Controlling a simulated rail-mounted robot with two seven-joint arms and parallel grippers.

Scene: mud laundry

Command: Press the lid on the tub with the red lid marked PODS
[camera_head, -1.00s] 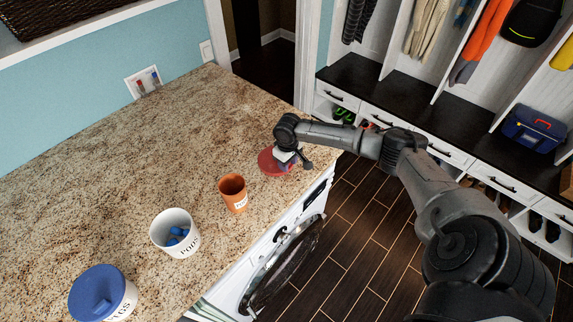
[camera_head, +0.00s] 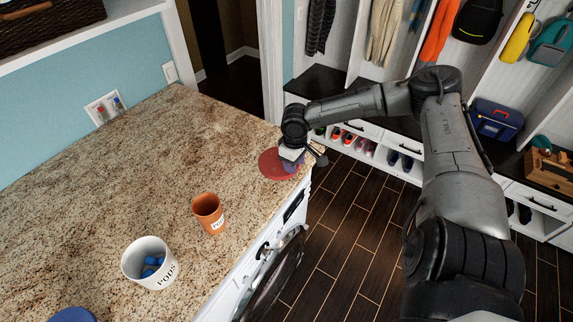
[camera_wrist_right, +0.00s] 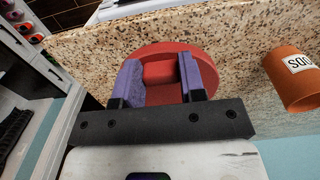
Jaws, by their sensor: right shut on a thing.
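The round red lid (camera_head: 272,166) is over the far right corner of the speckled counter. My right gripper (camera_head: 291,161) is shut on its raised red handle, which shows between two purple fingers in the right wrist view (camera_wrist_right: 160,73). I cannot tell whether the lid touches the counter or hangs just above it. The white tub marked PODS (camera_head: 168,279) stands upright and open at the lower left, with blue pods (camera_head: 152,266) inside. The lid is well apart from the tub. My left gripper is not in view.
An orange cup (camera_head: 207,211) with a label stands between lid and tub, near the counter's front edge. A blue lid (camera_head: 73,315) is cut off at the bottom left. The back of the counter (camera_head: 120,170) is clear. A front-loading machine is below the counter.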

